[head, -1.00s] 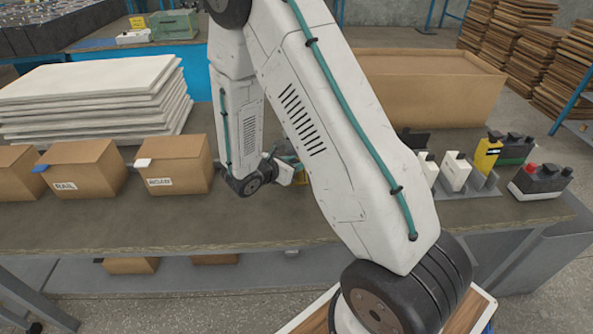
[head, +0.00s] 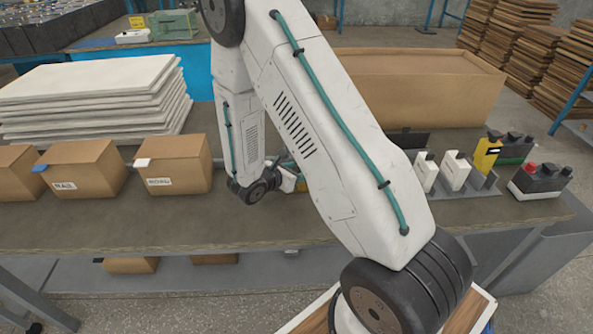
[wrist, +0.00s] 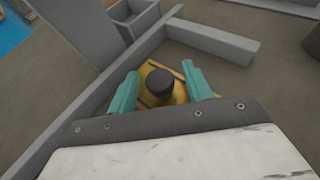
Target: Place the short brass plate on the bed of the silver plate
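In the wrist view, a yellow brass plate (wrist: 180,92) with a round black knob (wrist: 160,82) lies between the teal fingers of my gripper (wrist: 160,74). The fingers stand on either side of the knob with a gap to each side, so the gripper looks open. The plate's near part is hidden behind my gripper. Grey, silver-looking bars (wrist: 211,42) meet in a corner just beyond the plate; I cannot tell whether they belong to the silver plate. In the head view, my arm mostly hides this spot, and only a bit of yellow (head: 301,185) shows beside my gripper.
Cardboard boxes (head: 174,165) and a stack of white sheets (head: 95,95) stand left on the bench (head: 150,222). A large brown box (head: 420,85) stands behind my arm. At right are white and yellow blocks in a grey rack and a black-and-white battery (head: 540,180).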

